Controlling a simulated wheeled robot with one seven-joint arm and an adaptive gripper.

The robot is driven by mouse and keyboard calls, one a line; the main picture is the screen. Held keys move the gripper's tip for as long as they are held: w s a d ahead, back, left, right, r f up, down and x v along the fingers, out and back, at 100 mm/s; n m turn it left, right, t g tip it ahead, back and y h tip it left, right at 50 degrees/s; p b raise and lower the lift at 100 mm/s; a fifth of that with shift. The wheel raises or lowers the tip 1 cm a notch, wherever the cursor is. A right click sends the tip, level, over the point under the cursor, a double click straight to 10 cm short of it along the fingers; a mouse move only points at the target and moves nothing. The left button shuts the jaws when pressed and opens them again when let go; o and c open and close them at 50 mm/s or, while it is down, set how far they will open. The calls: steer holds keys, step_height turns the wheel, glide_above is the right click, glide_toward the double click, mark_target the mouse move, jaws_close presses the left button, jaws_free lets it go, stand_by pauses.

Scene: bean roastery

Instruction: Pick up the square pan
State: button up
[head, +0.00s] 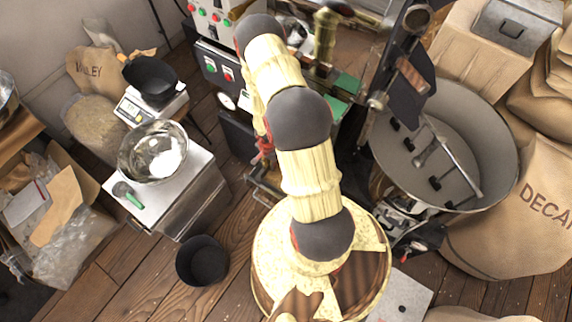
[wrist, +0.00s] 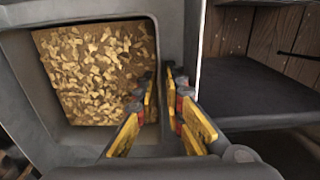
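In the wrist view, a grey square pan (wrist: 50,150) with a broad rim fills the left and middle. Light brown chips or flakes (wrist: 95,75) lie in it. My gripper (wrist: 161,80) is over the pan's right side, its fingers with yellow pads on either side of that wall. The fingers stand a small gap apart. I cannot tell whether they press on the wall. In the head view, the gripper and what it is at are hidden behind my arm.
In the wrist view, a dark flat shelf (wrist: 255,92) lies right of the pan. In the head view, a steel bowl (head: 152,152) sits on a metal cabinet (head: 196,188). A black bucket (head: 203,262) stands on the floor. A large round drum (head: 478,130) is at right.

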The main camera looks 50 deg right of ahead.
jaws_close()
steer(key=shift+r, duration=0.1)
stand_by(0.4)
